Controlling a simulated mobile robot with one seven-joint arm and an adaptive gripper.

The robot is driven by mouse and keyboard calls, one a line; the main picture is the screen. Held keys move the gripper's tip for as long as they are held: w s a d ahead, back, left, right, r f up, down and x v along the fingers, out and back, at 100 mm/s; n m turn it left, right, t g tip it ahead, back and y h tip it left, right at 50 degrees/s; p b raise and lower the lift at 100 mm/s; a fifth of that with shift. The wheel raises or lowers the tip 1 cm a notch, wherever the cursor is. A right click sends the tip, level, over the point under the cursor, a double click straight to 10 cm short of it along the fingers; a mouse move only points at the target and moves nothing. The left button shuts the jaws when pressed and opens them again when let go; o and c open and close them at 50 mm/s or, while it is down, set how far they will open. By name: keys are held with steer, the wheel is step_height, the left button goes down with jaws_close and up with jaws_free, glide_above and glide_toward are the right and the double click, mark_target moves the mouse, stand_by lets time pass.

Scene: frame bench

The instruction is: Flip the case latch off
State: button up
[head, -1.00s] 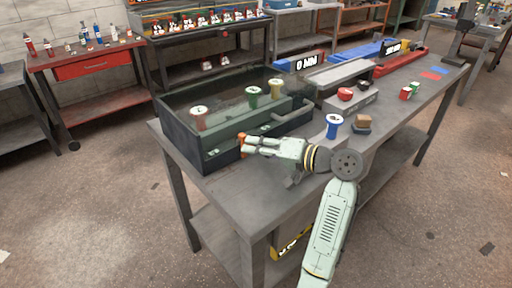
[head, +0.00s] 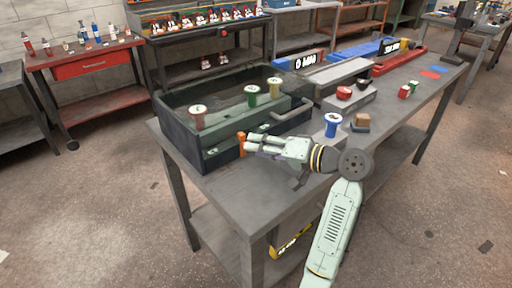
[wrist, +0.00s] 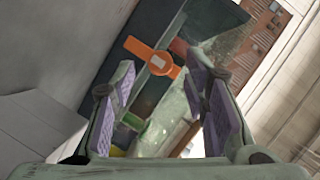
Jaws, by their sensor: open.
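The dark green case (head: 185,150) stands on the grey bench, with its front side toward me. In the wrist view the orange latch (wrist: 160,63) is a bar with a round hub, lying slanted across the dark case side (wrist: 115,50). My gripper (head: 250,142) is open just right of the latch, its fingers pointing at it. In the wrist view my gripper's purple-padded fingers (wrist: 163,85) are spread, with the latch ahead of their tips. Nothing is held. Whether a fingertip touches the latch I cannot tell.
Several spools stand at the case, including a green one (head: 251,96). The bench's front strip (head: 235,185) is clear.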

steer(key=v, duration=1)
steer(key=shift+s+d+r, duration=0.1)
steer(key=shift+d, duration=0.1)
